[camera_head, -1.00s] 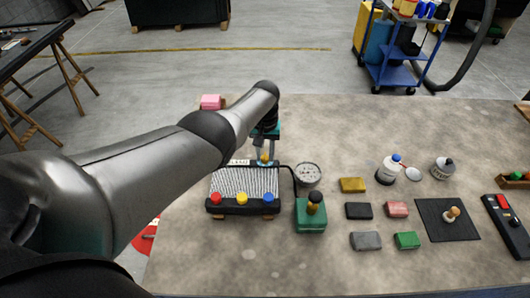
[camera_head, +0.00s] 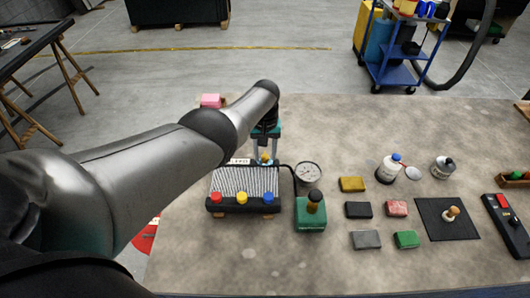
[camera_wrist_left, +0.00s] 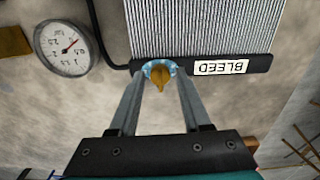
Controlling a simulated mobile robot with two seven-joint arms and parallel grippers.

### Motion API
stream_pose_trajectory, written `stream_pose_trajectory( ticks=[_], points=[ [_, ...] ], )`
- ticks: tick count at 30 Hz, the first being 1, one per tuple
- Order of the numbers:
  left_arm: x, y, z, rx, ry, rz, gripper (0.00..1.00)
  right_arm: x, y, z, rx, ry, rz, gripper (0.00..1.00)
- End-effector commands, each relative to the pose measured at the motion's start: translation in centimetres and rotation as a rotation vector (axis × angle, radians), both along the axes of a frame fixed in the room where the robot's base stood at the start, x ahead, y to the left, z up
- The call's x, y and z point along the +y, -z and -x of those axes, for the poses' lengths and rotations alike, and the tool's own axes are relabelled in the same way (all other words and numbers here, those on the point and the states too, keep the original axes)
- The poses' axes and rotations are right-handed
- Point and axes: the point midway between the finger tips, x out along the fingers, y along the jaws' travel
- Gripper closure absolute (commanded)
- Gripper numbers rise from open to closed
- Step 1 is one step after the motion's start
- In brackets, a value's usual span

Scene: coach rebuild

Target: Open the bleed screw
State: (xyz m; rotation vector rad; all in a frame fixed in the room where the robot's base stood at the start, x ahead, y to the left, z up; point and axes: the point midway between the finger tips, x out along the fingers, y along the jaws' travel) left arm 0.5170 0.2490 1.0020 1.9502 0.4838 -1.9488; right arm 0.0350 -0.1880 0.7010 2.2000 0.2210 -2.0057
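The bleed screw (camera_wrist_left: 160,76) is a small brass wing in a pale blue ring at the dark end bar of the finned radiator (camera_wrist_left: 205,28). In the head view the screw (camera_head: 265,159) sits at the radiator's far edge, by the white BLEED label (camera_wrist_left: 220,67). In the head view the left gripper (camera_head: 265,155) points down over the screw. My right gripper is not in view.
A round pressure gauge (camera_head: 308,174) stands right of the radiator, joined by a black hose. A green box with a dark knob (camera_head: 311,212) is in front of it. Coloured blocks, bottles and a black mat (camera_head: 432,228) lie to the right. Bare tabletop lies in front.

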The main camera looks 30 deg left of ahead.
Motion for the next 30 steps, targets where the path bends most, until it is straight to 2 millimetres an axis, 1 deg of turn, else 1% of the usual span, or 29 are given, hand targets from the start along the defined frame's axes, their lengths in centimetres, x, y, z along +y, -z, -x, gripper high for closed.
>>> stream_pose_trajectory(
  ticks=[1,3,10,14,17,20,24,30],
  points=[
    [0.0,0.0,0.0,0.0,0.0,0.0,0.45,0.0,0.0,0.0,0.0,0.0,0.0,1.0],
    [0.0,0.0,0.0,0.0,0.0,0.0,0.38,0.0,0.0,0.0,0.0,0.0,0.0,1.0],
    [0.0,0.0,0.0,0.0,0.001,0.0,0.38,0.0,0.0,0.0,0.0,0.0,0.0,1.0],
    [0.0,-0.4,0.0,0.0,0.001,0.0,0.38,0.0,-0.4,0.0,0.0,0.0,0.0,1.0],
    [0.0,-1.3,0.0,0.001,0.001,0.0,0.38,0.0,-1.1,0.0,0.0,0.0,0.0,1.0],
    [0.1,-2.6,0.0,-0.001,0.001,0.0,0.38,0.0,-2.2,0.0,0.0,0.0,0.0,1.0],
    [0.1,-4.9,0.0,-0.002,0.001,-0.001,0.38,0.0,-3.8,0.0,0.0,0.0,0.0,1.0],
    [0.0,-8.2,0.0,-0.002,0.001,-0.001,0.38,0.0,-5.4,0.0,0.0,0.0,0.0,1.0]
  ],
)
